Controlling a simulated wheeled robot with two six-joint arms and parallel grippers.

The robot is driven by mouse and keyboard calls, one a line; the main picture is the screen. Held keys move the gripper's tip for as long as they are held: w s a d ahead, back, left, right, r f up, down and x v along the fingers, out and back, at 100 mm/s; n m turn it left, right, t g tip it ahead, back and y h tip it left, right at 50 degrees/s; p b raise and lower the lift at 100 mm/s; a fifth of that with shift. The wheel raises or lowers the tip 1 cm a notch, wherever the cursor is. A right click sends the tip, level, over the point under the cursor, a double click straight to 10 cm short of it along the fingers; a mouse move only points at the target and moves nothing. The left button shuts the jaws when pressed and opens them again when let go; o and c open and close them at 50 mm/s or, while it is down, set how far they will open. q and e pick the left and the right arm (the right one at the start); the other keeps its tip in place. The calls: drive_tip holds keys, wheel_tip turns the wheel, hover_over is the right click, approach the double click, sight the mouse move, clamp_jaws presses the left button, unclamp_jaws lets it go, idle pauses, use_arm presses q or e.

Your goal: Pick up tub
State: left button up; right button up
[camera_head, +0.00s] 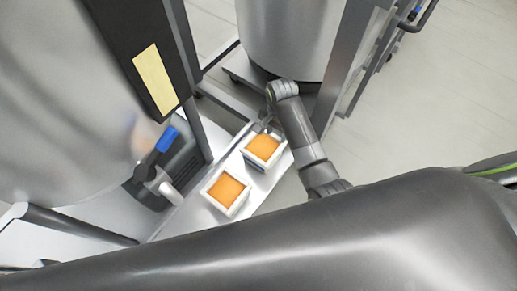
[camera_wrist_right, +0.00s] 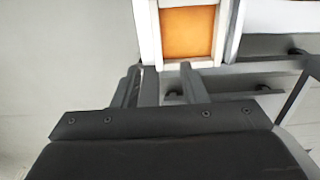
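Two square white tubs filled with orange stuff stand upright in the head view: the farther tub (camera_head: 263,148) and the nearer tub (camera_head: 226,193). My right gripper (camera_head: 262,127) is at the far edge of the farther tub, partly hidden by my own arm. In the right wrist view its two fingers (camera_wrist_right: 160,75) are apart with nothing clearly between them. A tub (camera_wrist_right: 187,32) with orange filling shows just beyond the fingertips. Whether they touch its rim I cannot tell. My left gripper is in neither view.
The tubs stand on a narrow pale bench (camera_head: 187,215). A large metal tank fills the left, with a blue-handled valve (camera_head: 167,139) near the bench. Another steel tank (camera_head: 285,38) stands on a frame at the back. Open floor (camera_head: 430,110) lies to the right.

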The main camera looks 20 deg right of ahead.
sight(276, 153)
wheel_tip(276, 153, down, 10)
drive_tip(key=shift+s+f+b, duration=0.1)
drive_tip(key=shift+f+b, duration=0.05)
drive_tip(key=shift+b, duration=0.95)
drive_tip(key=shift+f, duration=0.4)
drive_tip(key=f, duration=0.2)
drive_tip(key=f+b, duration=0.1)
drive_tip(key=f, duration=0.1)
drive_tip(key=shift+s+d+f+b, duration=0.15)
drive_tip(key=shift+d+f+b, duration=0.05)
drive_tip(key=shift+f+b, duration=0.1)
drive_tip(key=shift+f, duration=0.3)
clamp_jaws()
